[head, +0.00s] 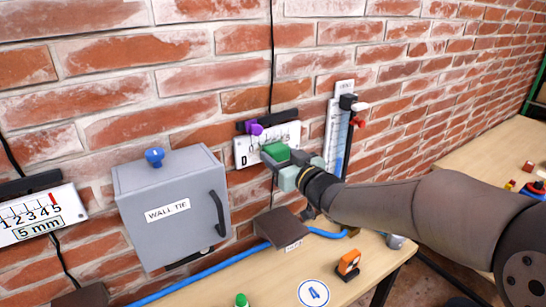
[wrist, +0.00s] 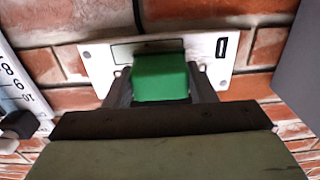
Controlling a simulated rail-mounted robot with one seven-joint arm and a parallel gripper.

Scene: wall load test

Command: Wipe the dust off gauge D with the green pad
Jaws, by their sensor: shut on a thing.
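Gauge D (head: 246,153) is a white wall plate with a scale and the letter D, mounted on the brick wall right of the grey box. A purple knob (head: 254,127) sits at its top edge. My gripper (head: 277,157) is shut on the green pad (head: 274,150) in front of the plate's lower middle. In the wrist view the green pad (wrist: 160,77) sits between both fingers and hides the middle of the plate (wrist: 100,66). I cannot tell whether the pad touches the plate. Dust on the gauge cannot be made out.
A grey box (head: 172,208) labelled WALL TIE with a blue knob hangs to the left. A vertical scale (head: 335,135) with black and red parts stands to the right.

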